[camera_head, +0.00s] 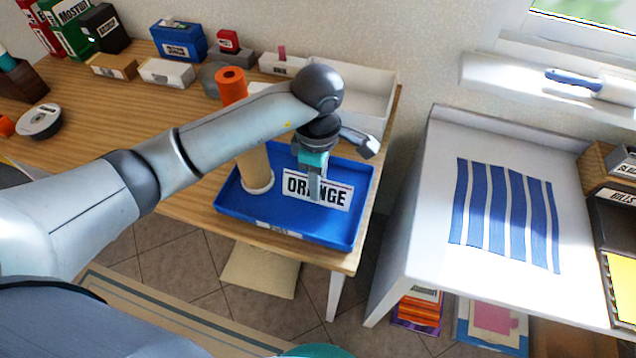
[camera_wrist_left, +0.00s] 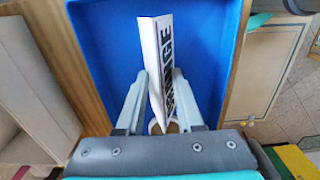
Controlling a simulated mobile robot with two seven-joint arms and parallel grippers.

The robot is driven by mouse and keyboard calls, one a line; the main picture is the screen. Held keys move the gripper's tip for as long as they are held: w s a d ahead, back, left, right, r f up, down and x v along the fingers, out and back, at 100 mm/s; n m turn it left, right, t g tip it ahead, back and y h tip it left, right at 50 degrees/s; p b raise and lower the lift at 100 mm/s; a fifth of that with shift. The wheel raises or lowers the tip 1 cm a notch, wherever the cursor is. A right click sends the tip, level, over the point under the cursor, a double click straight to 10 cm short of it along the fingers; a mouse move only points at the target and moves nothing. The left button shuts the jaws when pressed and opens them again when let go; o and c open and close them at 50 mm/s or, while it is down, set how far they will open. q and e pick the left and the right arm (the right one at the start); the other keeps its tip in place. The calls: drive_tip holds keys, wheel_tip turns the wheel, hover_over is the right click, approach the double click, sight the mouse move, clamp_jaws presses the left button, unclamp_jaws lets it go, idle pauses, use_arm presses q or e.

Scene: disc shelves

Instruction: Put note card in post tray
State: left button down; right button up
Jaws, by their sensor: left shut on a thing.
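In the left wrist view the card (camera_wrist_left: 158,60) stands on edge between the two fingers (camera_wrist_left: 152,98). The post tray (camera_head: 286,232) is a blue, shallow tray at the right end of the wooden desk. The card is over the tray's inside; whether it touches the floor of the tray, I cannot tell. The blue tray (camera_wrist_left: 100,30) fills the background of the wrist view. My right gripper is not in view.
A tan cylinder (camera_head: 256,168) stands at the tray's left side, partly behind my arm. A white open tray (camera_head: 365,103) lies behind the blue one. An orange roll (camera_head: 231,84) and several boxes line the wall. A white table (camera_head: 425,210) with a blue-striped cloth (camera_head: 508,215) stands to the right, across a gap.

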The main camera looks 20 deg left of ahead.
use_arm(q)
drive_tip(key=shift+f, duration=0.55)
drive_tip(key=shift+f, duration=0.15)
drive_tip(key=c, duration=0.5)
unclamp_jaws()
drive_tip(key=shift+r, duration=0.2)
drive_tip(key=shift+r, duration=0.4)
wheel_tip(320, 180, up, 11)
drive_tip(key=shift+r+p, duration=0.15)
drive_tip(key=shift+p, duration=0.6)
